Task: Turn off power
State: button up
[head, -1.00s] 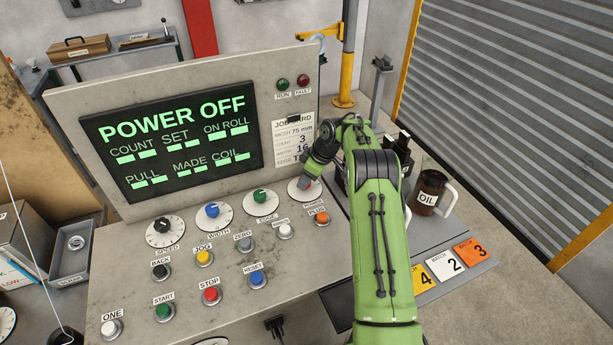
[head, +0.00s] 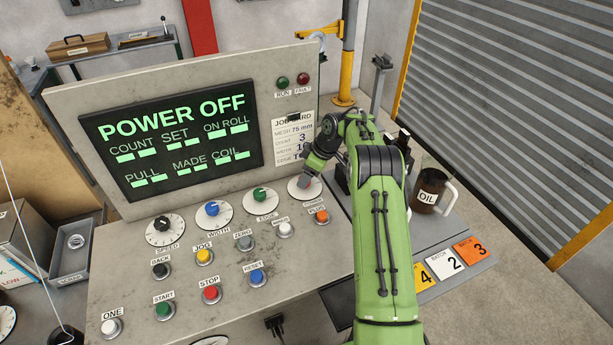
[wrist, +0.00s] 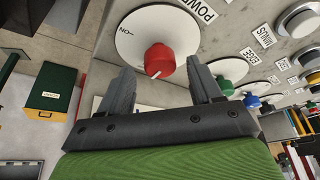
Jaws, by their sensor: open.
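The red power knob (wrist: 160,60) sits on a white round dial (wrist: 135,38) in the wrist view, with the "POWER" label beside it and an "ON" mark on the dial. In the head view the same dial (head: 303,188) is at the right end of the knob row, partly covered by my gripper. My gripper (wrist: 162,85) is open, its two fingers to either side of the knob and apart from it in the picture. The screen (head: 172,140) reads "POWER OFF". The RUN lamp (head: 282,82) and FAULT lamp (head: 302,79) look dark.
An oil jug (head: 429,190) and numbered batch cards (head: 449,263) are right of my arm.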

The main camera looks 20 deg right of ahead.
jog(key=p+v, duration=0.1)
jog(key=v, duration=1.3)
jog(key=shift+s+r, duration=0.15)
jog(key=shift+d, duration=0.1)
